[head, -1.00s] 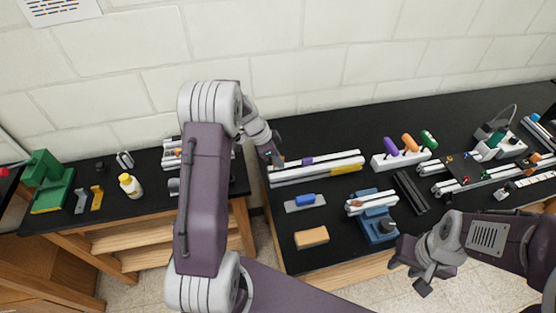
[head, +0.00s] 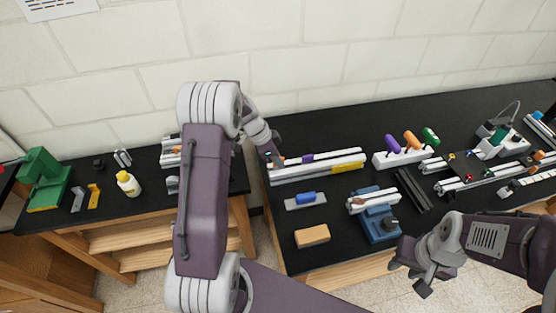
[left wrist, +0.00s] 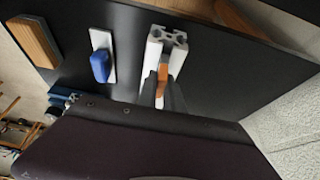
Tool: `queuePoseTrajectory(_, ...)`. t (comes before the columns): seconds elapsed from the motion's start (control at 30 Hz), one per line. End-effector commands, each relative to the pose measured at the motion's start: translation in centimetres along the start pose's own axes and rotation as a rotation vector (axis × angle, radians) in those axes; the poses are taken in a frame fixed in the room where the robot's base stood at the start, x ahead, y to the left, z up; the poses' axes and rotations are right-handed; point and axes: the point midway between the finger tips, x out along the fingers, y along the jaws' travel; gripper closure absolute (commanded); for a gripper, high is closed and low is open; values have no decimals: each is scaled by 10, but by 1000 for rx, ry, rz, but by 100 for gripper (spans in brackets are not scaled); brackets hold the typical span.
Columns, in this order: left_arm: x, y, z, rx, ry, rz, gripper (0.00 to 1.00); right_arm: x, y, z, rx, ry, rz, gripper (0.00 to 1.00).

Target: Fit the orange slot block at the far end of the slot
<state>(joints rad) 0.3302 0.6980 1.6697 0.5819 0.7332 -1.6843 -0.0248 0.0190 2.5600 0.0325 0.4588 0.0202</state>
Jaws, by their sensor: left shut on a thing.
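My left gripper (head: 277,160) is at the left end of the pale extrusion rails (head: 318,167). In the left wrist view its fingers (left wrist: 163,88) are shut on the orange slot block (left wrist: 163,74). The block lies in line with the rail (left wrist: 155,50), close to its end face; I cannot tell how far it sits in the slot. In the head view the gripper largely hides it. A purple piece (head: 308,159) and a yellow piece (head: 348,167) are on the rails farther right. My right gripper (head: 409,274) is empty, with its fingers apart, in front of the bench.
A blue-handled tool (head: 305,198), a tan block (head: 312,236) and a blue vise (head: 380,224) stand in front of the rails. A white rack (head: 402,158) with coloured handles is to the right. The wall is close behind the bench.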

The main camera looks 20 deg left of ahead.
Motion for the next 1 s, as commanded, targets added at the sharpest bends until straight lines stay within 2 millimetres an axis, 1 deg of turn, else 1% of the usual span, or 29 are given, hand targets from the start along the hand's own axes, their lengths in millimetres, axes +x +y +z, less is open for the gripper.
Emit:
queuePoseTrajectory(0.6,13,0,5,1,0,-1,100,17,0,2,0,0,0,64)
queuePoseTrajectory(0.63,12,0,5,1,0,-1,84,16,0,2,0,0,0,64)
queuePoseTrajectory(0.67,11,0,5,1,0,-1,75,15,0,2,0,0,0,64)
queuePoseTrajectory(0.7,11,0,5,1,0,-1,64,15,0,2,0,0,0,64)
queuePoseTrajectory(1.0,11,0,5,0,0,0,64,15,0,2,0,0,0,64)
